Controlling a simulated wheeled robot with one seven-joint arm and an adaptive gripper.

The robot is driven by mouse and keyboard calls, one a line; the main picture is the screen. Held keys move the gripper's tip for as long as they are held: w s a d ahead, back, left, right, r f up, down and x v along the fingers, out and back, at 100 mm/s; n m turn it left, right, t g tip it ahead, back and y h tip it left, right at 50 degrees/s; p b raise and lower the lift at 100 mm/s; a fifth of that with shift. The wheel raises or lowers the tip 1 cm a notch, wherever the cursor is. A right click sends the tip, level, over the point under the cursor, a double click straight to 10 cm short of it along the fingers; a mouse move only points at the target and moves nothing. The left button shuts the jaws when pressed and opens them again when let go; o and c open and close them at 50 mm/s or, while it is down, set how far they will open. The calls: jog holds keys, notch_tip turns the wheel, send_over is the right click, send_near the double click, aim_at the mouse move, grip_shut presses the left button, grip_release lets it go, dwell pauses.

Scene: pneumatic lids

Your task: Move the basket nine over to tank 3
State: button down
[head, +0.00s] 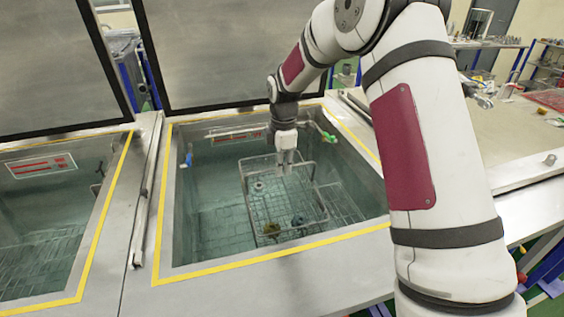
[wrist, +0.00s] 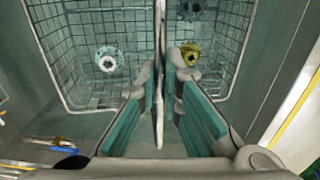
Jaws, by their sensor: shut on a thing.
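The wire basket (head: 283,210) is inside an open tank (head: 178,245) with a yellow-edged rim. It holds a few small parts: a pale ring (wrist: 108,59), a brass-coloured piece (wrist: 190,52) and a dark toothed piece (wrist: 190,8). My gripper (head: 284,166) reaches down into this tank. In the wrist view my gripper (wrist: 161,88) is shut on the basket's thin handle bar (wrist: 160,30), which runs between the teal finger pads. I cannot tell whether the basket touches the tank floor. No tank or basket number is readable.
A second open tank (head: 45,225) lies to the left, past a raised metal divider (head: 143,205). Two raised lids (head: 225,50) stand behind the tanks. A blue fitting (head: 188,158) and a green handle (head: 325,133) sit at the tank's walls. A flat metal top extends right.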

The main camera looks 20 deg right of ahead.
notch_tip(320, 180, down, 6)
jog(key=b, duration=0.1)
dwell(0.9)
jog(key=shift+f+b, duration=0.45)
jog(key=shift+f, duration=0.4)
dwell(0.6)
jog(key=shift+s+f, duration=0.2)
jog(key=shift+f, duration=0.4)
dwell(0.5)
jog(key=c, duration=1.7)
grip_release()
jog(key=shift+w+f, duration=0.1)
jog(key=shift+w, duration=0.05)
jog(key=shift+s+r+p, duration=0.2)
jog(key=shift+r+p, duration=0.75)
jog(key=shift+r, duration=11.2)
